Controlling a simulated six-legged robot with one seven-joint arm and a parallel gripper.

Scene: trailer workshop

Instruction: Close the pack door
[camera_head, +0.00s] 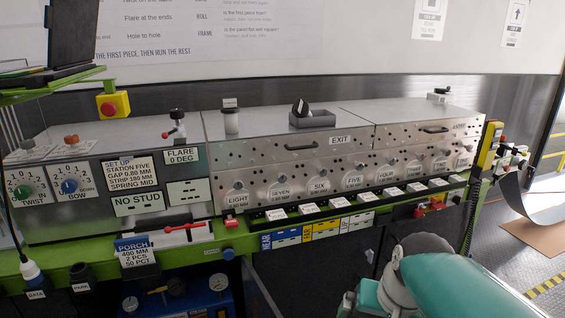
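A long metal machine shows in the head view. My teal and white arm is at the bottom right, in front of and below the machine. My gripper's fingers are not visible.
A control box with TWIST and BOW knobs (69,187) is at left. A red emergency button (110,104) hangs at upper left. Curved sheet metal (540,205) is at right.

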